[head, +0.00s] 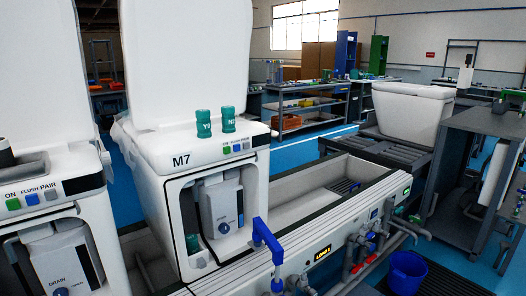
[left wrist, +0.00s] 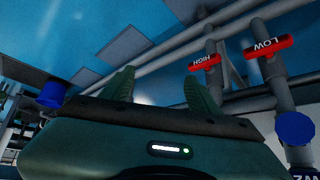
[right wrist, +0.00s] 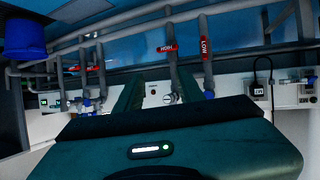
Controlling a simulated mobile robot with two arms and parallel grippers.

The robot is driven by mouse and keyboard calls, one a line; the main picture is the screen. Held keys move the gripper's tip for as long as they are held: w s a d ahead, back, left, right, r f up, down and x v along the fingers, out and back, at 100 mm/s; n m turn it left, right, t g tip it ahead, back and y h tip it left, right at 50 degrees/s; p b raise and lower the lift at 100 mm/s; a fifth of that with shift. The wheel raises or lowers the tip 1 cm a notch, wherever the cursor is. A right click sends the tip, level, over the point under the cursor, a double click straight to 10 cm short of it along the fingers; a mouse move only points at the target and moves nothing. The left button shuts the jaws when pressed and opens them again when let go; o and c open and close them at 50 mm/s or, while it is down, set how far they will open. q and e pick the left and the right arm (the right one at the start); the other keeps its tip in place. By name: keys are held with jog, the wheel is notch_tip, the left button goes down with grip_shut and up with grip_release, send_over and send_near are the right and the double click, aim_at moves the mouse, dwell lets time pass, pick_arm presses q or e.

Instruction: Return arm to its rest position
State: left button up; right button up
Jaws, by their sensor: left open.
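My left gripper (left wrist: 158,82) shows in the left wrist view with its two dark green fingers spread apart and nothing between them. Neither gripper can be made out in the head view.
The white M7 toilet unit (head: 205,160) stands at centre left, with two teal cylinders on top. A blue pipe fitting (head: 267,241) rises at the test line's front edge. A blue bucket (head: 407,271) stands on the floor at right. A grey workbench (head: 480,125) stands right.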

jog(key=s+f+m+g+h+p, duration=0.1)
jog(key=s+f+g+h+p, duration=0.25)
jog(key=s, duration=0.65)
jog(key=s+f+m+g+p, duration=0.1)
jog(key=s+f+g+p, duration=0.25)
jog(key=s+p, duration=0.4)
pick_arm(q)
jog(key=s+a+f+g+p, duration=0.1)
jog(key=s+a+f+g, duration=0.1)
jog(key=s, duration=0.7)
jog(key=s+a+f+g+y+p, duration=0.1)
jog(key=s+f, duration=0.3)
jog(key=s, duration=0.6)
jog(key=s+a+f+g+p, duration=0.2)
jog(key=s+a+f+g, duration=0.1)
jog(key=s, duration=0.6)
jog(key=shift+s+a+f, duration=0.15)
jog(key=shift+s+f, duration=0.15)
jog(key=shift+f, duration=0.15)
pick_arm(e)
jog(key=s+a+f+g, duration=0.1)
jog(key=s+a+g, duration=0.1)
jog(key=s, duration=0.9)
jog(key=s+a+f+g, duration=0.1)
jog(key=s+a+g, duration=0.1)
jog(key=s, duration=0.9)
jog(key=shift+s+a+g, duration=0.3)
jog(key=shift+s+a, duration=0.1)
jog(key=shift+a, duration=0.1)
jog(key=shift+h, duration=0.25)
